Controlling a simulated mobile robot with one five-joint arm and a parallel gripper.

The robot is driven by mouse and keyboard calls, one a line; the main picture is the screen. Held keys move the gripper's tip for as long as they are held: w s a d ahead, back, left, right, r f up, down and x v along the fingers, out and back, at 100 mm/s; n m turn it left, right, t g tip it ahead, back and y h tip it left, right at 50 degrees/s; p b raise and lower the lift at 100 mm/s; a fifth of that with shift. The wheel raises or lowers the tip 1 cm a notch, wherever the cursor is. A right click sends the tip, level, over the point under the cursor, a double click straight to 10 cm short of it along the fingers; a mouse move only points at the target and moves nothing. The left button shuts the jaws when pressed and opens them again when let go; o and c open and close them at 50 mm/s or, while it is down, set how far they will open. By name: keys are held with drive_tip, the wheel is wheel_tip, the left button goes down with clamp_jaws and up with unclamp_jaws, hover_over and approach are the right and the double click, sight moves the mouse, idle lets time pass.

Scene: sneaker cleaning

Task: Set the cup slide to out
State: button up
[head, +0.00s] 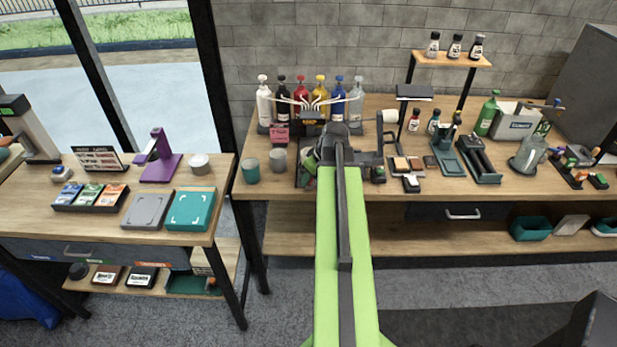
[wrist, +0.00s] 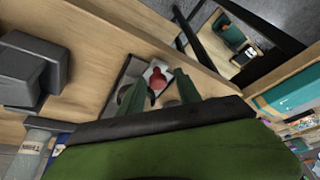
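A dark flat tray (wrist: 117,88) lies on the wooden bench. It bears a pale square piece (wrist: 152,70) with a red rounded part (wrist: 157,79) on it. I take this to be the cup slide, but cannot be sure; my fingers cover part of it. In the head view the tray edge (head: 300,181) shows below the row of paint bottles (head: 301,92), mostly behind my arm. My gripper (wrist: 160,92) is over the tray. Its two green fingers are apart, one on each side of the red part, with nothing visibly held. Contact cannot be told.
Two cups, teal (head: 251,172) and grey (head: 278,162), stand left of the tray. A red-topped box (head: 280,135) is behind them. A dark grey block (wrist: 28,72) stands on the bench in the wrist view. A gap separates the left table (head: 60,220) from the bench.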

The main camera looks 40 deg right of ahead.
drive_tip(key=shift+o, duration=0.3)
drive_tip(key=shift+w, duration=0.15)
drive_tip(key=p+v, duration=1.6)
drive_tip(key=v, duration=0.1)
